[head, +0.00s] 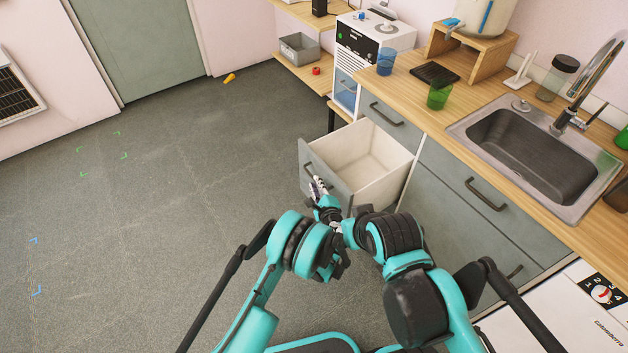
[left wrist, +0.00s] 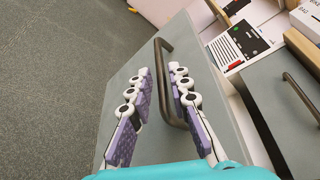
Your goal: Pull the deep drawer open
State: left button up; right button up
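The deep drawer (head: 355,160) is pulled well out from the counter, and its pale inside looks empty. Its grey front (head: 325,178) faces left in the head view. My left gripper (head: 319,188) is at the outer side of that front. In the left wrist view the drawer's dark bar handle (left wrist: 168,82) lies between the two purple-padded fingers of my left gripper (left wrist: 162,105). The fingers are apart, with a gap on the left of the handle; the handle is close to the right finger. I cannot make out my right gripper in either view.
A closed grey drawer (head: 388,113) is above the open one. More grey drawers (head: 480,195) stand below the sink (head: 535,150). A green cup (head: 439,96) and a blue cup (head: 386,62) stand on the wooden counter. The floor (head: 150,220) to the left is mostly clear.

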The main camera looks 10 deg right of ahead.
pick_arm(q)
jog(key=shift+v, duration=1.8)
jog(key=shift+r, duration=0.1)
jog(key=w+a+r+n+g+y, duration=0.3)
jog(key=a+r+n, duration=0.4)
jog(key=a+r, duration=0.65)
jog(key=s+a+r+n+g, duration=0.3)
jog(key=s+a+r+n, duration=0.3)
jog(key=a+r, duration=0.5)
jog(key=s+a+n+g+h, duration=0.1)
jog(key=s+a+n, duration=0.4)
jog(key=s, duration=0.8)
jog(key=s+a+n+g+h, duration=0.1)
jog(key=s+a+n, duration=0.5)
jog(key=s, duration=0.6)
jog(key=shift+s+a+r+h, duration=0.4)
jog(key=shift+a+r+h, duration=0.1)
jog(key=shift+a+h, duration=0.1)
